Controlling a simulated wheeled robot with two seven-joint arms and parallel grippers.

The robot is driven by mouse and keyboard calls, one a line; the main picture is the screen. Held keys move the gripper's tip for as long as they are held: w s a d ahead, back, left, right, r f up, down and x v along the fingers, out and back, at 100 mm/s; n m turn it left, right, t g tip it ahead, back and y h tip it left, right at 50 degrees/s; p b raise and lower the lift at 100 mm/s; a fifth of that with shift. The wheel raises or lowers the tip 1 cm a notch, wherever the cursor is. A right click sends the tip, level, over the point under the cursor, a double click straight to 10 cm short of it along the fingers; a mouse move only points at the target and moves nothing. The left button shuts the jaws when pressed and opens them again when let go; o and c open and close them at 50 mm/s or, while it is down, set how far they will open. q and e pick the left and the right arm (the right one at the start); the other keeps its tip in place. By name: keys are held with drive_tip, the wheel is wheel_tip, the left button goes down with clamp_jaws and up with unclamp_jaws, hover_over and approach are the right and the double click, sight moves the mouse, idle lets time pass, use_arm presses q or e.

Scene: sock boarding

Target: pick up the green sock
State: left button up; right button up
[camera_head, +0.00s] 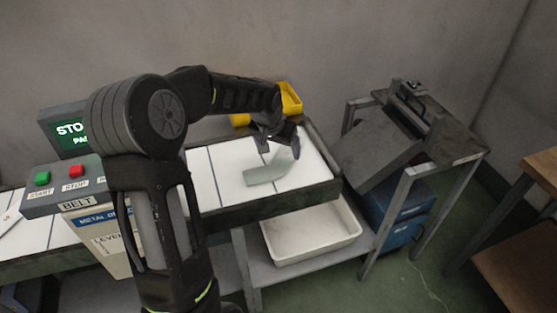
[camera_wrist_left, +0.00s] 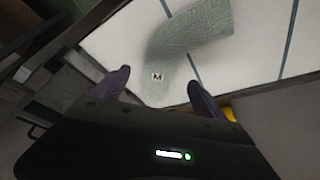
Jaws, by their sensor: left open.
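The pale green sock (camera_head: 267,173) lies bent on the white belt (camera_head: 207,190), near the belt's right end. In the left wrist view the sock (camera_wrist_left: 190,38) shows a small tag with the letter M on it. My left gripper (camera_head: 277,140) is over the far part of the sock in the head view. In the left wrist view its two fingers (camera_wrist_left: 157,84) are spread, with the tagged end of the sock in front of and between them. I cannot tell whether the fingers touch the sock. My right gripper is in neither view.
A yellow bin (camera_head: 291,99) stands behind the belt. A control box (camera_head: 60,186) with green and red buttons is at the left. A white tray (camera_head: 311,236) sits on a shelf below the belt. A metal stand (camera_head: 455,140) with a tilted dark panel is at the right.

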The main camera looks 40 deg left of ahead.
sight(283, 159)
use_arm(q)
drive_tip(key=p+x, duration=0.1)
drive_tip(key=x, duration=0.4)
drive_tip(key=shift+f, duration=0.15)
drive_tip(key=shift+c, duration=0.5)
drive_tip(key=c, duration=1.3)
